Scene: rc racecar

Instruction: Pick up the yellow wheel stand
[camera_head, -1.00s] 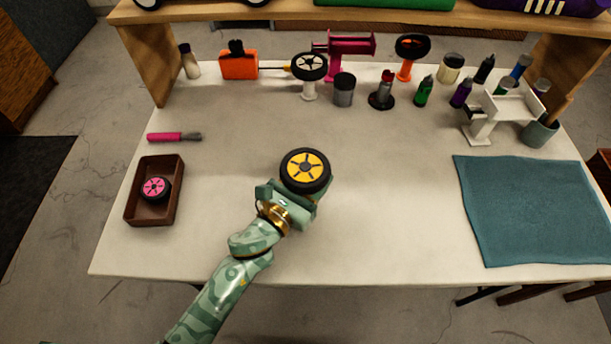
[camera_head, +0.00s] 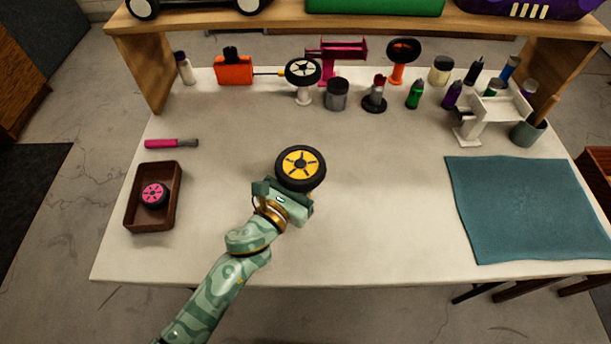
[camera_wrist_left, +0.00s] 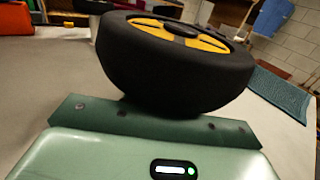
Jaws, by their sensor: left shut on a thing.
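The yellow-hubbed wheel (camera_head: 315,178) has a black tyre and lies face up above the middle of the table. It also fills the upper middle of the left wrist view (camera_wrist_left: 170,75). My left gripper (camera_head: 297,192) is right beneath the wheel and shut on the yellow wheel stand. The wheel hides the stand and the fingertips in both views, so I cannot see the grip itself. My right gripper is in neither view.
A brown tray (camera_head: 131,208) with a pink-hubbed wheel (camera_head: 153,194) stands at left. A pink-handled tool (camera_head: 170,143) lies behind it. A white-hubbed wheel on a stand (camera_head: 303,71) and several bottles line the back. A teal mat (camera_head: 530,210) lies at right. The front right tabletop is clear.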

